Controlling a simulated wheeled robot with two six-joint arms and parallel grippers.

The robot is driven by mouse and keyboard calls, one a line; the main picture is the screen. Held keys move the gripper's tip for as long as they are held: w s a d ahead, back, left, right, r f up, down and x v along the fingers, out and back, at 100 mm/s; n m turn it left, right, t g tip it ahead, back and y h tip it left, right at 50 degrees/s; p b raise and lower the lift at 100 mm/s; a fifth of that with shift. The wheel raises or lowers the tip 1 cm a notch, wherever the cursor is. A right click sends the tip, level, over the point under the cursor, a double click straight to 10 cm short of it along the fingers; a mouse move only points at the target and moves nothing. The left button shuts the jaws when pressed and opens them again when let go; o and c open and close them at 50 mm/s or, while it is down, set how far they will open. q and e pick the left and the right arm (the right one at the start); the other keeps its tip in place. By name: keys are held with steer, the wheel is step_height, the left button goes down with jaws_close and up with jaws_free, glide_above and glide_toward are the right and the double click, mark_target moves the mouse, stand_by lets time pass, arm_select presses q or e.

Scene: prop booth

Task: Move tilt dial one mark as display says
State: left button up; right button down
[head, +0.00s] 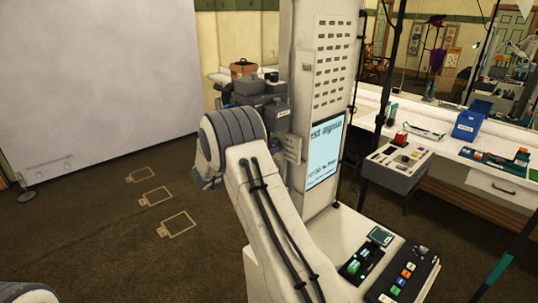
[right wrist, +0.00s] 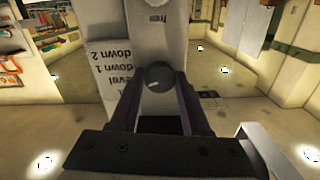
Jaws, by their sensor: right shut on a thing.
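The tilt dial (right wrist: 158,76) is a dark round knob with a pale pointer mark, in the middle of the right wrist view. My right gripper (right wrist: 160,80) is shut on it, one dark finger on each side. Beside the dial, a white label plate (right wrist: 107,68) reads "level", "down 1" and "down 2", upside down in this view. In the head view the lit display (head: 324,152) on the white column is partly cut off, and its words cannot be read in full. My right arm hides the dial there. My left gripper is not in view.
The white booth column (head: 326,65) stands beside my right arm. A button panel (head: 408,272) is at its base. A grey control box (head: 396,161) and a white counter (head: 478,145) are to the right. Open carpet (head: 105,225) lies at left, before a pale backdrop (head: 95,80).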

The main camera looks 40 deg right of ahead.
arm_select(q)
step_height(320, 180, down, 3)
steer(key=shift+b, duration=0.9)
arm_select(e)
steer(key=shift+m, duration=1)
steer(key=shift+c, duration=1.8)
jaws_free()
steer(key=shift+a, duration=0.1)
